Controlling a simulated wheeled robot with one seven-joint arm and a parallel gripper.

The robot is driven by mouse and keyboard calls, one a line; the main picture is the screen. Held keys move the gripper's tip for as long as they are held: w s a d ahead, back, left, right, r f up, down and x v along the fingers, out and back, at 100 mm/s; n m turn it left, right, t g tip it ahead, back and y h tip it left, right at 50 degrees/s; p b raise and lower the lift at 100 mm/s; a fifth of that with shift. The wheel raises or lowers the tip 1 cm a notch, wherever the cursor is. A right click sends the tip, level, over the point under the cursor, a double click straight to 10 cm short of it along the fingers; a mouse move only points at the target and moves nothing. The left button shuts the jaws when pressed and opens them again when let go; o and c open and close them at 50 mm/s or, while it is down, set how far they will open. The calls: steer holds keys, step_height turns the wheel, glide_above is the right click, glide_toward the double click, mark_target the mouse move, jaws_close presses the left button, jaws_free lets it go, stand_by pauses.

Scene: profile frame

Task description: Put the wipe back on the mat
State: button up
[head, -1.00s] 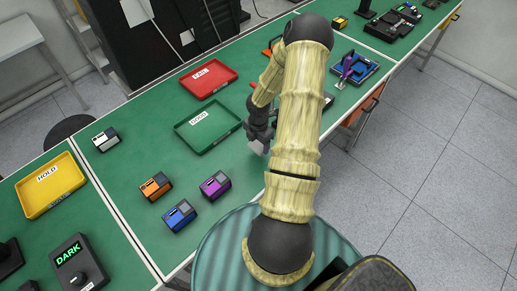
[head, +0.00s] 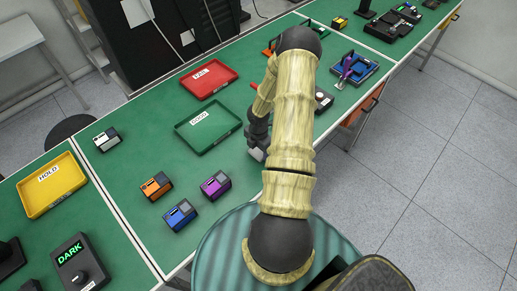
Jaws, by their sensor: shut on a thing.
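My gripper (head: 257,140) points down over the green bench, just right of the green tray marked GOOD. It is shut on a small pale grey piece (head: 257,155), which looks like the wipe. My arm partly covers the gripper, so the fingers and the wipe's full outline are hidden. I cannot tell whether the wipe touches the bench. I cannot make out a separate mat; the green bench top (head: 150,217) shows around the gripper, and my arm hides part of the bench.
The GOOD tray (head: 208,126) is close left of the gripper, with the red FAIL tray (head: 208,78) behind it. Purple (head: 215,187), orange (head: 155,186) and blue (head: 180,215) devices stand in front. A blue tray (head: 367,68) and dark box (head: 323,100) are right of my arm.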

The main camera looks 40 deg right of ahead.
mark_target(258, 151)
steer(key=shift+f, duration=0.2)
steer(key=o, duration=0.9)
steer(key=shift+o, duration=0.2)
steer(key=shift+r, duration=0.1)
step_height(258, 151, up, 12)
steer(key=shift+r+b, duration=0.15)
steer(key=shift+b, duration=0.2)
steer(key=shift+a, duration=0.1)
steer(key=s+a+r+m+t, duration=0.1)
steer(key=s+a+r+m, duration=0.2)
steer(key=a+r+m, duration=0.6)
steer(key=s+a+r+m+t, duration=0.1)
steer(key=s+a+r+m, duration=0.3)
steer(key=a+r+m, duration=0.5)
steer(key=a, duration=0.7)
steer(key=shift+r+m+t, duration=0.3)
steer(key=shift+m, duration=0.1)
